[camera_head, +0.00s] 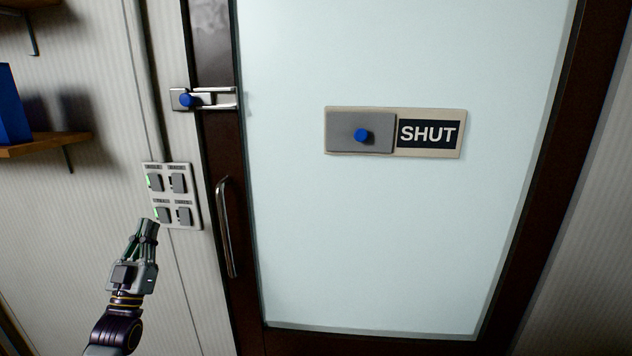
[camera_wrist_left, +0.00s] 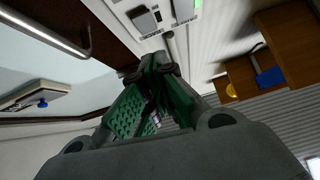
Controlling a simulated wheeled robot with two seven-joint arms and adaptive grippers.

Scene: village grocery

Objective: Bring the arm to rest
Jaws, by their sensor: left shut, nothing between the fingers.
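My left gripper (camera_head: 149,225) is in the lower left of the head view, fingers pointing up, just below and in front of a white switch panel (camera_head: 191,215) on the wall. Its fingers are together and hold nothing. In the left wrist view the green-padded fingers (camera_wrist_left: 158,68) meet at their tips, and part of the switch panel (camera_wrist_left: 184,8) shows beyond them. The panel has several grey rocker switches, and green lights show beside the two left ones. I cannot tell whether the fingertips touch the panel. My right gripper is not in view.
A glass door (camera_head: 400,230) with a dark frame has a metal handle (camera_head: 228,228), a latch with a blue knob (camera_head: 186,100) and a slider sign (camera_head: 360,133) reading SHUT. A wooden shelf (camera_head: 45,146) with a blue item (camera_head: 10,105) juts out at the left.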

